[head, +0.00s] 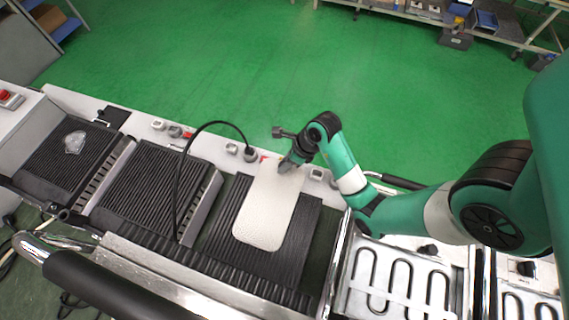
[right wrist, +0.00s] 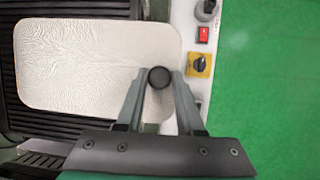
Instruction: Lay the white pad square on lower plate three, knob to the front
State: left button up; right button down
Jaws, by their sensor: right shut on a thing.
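The white pad (head: 268,212) is a rounded rectangle over the third dark ribbed lower plate (head: 310,215) from the left. Its knob end overlaps the white control ledge, and bare ribs show on both sides. In the right wrist view the pad (right wrist: 90,60) looks roughly parallel to the plate edges. I cannot tell whether it touches the plate. My right gripper (head: 288,163) is shut on the pad's round black knob (right wrist: 160,77), at the pad's ledge end; the fingers also show in the right wrist view (right wrist: 160,84). My left gripper is not in view.
Ribbed plates (head: 150,185) lie left; heating coils (head: 395,280) lie right. A red switch (right wrist: 203,35) and yellow-based knob (right wrist: 199,63) sit beside the pad. A dark handle bar (head: 120,288) runs along the near edge.

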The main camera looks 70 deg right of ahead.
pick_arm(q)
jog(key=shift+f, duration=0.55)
pick_arm(e)
jog(key=shift+f, duration=1.05)
jog(key=c, duration=0.5)
grip_release()
jog(key=shift+c, duration=0.2)
pick_arm(q)
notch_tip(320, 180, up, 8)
jog(key=p, duration=0.8)
pick_arm(e)
jog(key=v, duration=1.2)
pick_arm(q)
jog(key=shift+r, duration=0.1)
